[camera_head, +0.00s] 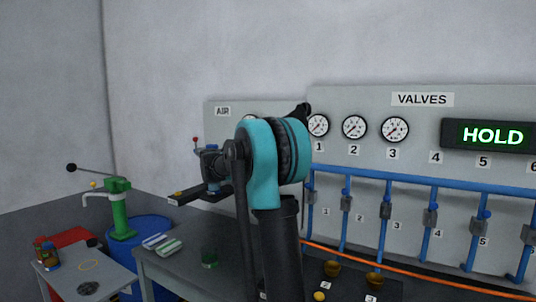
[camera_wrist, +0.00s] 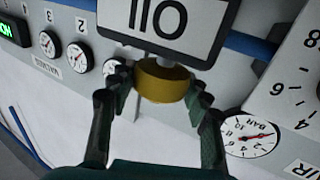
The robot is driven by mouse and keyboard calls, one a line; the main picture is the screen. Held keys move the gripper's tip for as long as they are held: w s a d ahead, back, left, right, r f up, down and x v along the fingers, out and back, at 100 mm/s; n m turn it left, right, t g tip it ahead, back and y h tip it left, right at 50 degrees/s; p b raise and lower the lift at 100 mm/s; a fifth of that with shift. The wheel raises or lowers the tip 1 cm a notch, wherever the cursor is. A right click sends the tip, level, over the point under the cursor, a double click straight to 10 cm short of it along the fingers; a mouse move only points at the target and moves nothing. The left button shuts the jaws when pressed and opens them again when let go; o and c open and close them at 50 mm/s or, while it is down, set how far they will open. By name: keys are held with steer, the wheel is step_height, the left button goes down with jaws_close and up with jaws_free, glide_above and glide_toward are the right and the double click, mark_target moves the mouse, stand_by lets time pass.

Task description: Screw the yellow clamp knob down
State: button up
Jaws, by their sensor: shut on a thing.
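The yellow clamp knob (camera_wrist: 163,90) is a short round cap under a white plate with a dark border (camera_wrist: 168,25) in the wrist view. My gripper (camera_wrist: 160,82) has one dark finger on each side of the knob and is shut on it. The knob's far side and whatever it threads onto are hidden. In the head view my teal and black arm covers the middle of the picture, and I cannot make out the gripper's fingers or the knob there.
A grey panel with gauges (camera_head: 354,127), blue pipes (camera_head: 385,205) and a green HOLD display (camera_head: 492,136) stands right. A green pump (camera_head: 120,205) on a blue drum (camera_head: 150,230) stands left.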

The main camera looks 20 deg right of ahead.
steer(key=m+g, duration=0.2)
steer(key=g, duration=0.1)
steer(key=m+g, duration=0.2)
steer(key=g, duration=0.2)
steer(key=shift+w, duration=0.1)
steer(key=shift+m+g+y, duration=0.4)
steer(key=shift+m+g, duration=1.3)
steer(key=shift+g, duration=0.5)
steer(key=o, duration=1.2)
steer(key=shift+d, duration=0.1)
steer(key=shift+r, duration=0.1)
step_height(320, 180, up, 10)
steer(key=shift+f, duration=0.1)
